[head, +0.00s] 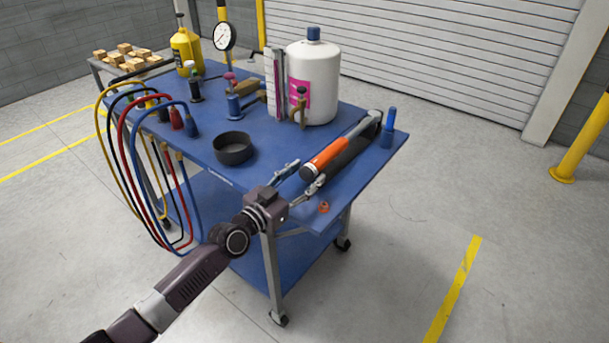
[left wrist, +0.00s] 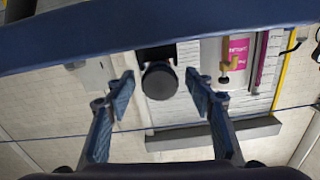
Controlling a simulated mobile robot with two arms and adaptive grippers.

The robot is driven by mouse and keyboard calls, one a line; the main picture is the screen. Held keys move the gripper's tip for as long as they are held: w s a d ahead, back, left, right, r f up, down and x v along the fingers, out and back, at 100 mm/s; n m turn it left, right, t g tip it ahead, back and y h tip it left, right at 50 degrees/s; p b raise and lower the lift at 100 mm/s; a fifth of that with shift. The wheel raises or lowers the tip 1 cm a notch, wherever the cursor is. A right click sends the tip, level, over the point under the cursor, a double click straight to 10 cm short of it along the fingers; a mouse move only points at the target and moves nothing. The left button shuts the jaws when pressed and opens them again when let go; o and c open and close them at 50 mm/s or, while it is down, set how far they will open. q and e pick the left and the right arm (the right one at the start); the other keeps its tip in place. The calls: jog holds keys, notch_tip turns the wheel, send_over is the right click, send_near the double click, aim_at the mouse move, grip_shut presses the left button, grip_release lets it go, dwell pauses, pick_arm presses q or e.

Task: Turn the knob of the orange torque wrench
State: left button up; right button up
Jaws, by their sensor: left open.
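The torque wrench (head: 330,154) lies on the blue cart top near its right side, with an orange section on its handle and a grey head at the far end. Its dark round knob (head: 308,173) is at the end nearest me. It also shows end-on in the left wrist view as a dark disc (left wrist: 160,80). My left gripper (head: 308,177) is open at the knob, one finger on each side. In the left wrist view the fingertips (left wrist: 160,77) flank the disc with a gap on both sides. My right gripper is not in view.
Coloured hoses (head: 125,140) hang at the left. Floor right of the cart is clear.

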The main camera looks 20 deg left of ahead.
pick_arm(q)
jog(key=c, duration=1.2)
jog(key=shift+o, duration=0.2)
jog(key=shift+n+b, duration=0.3)
jog(key=shift+n, duration=2.2)
jog(key=o, duration=1.2)
jog(key=shift+c, duration=0.2)
jog(key=v, duration=1.2)
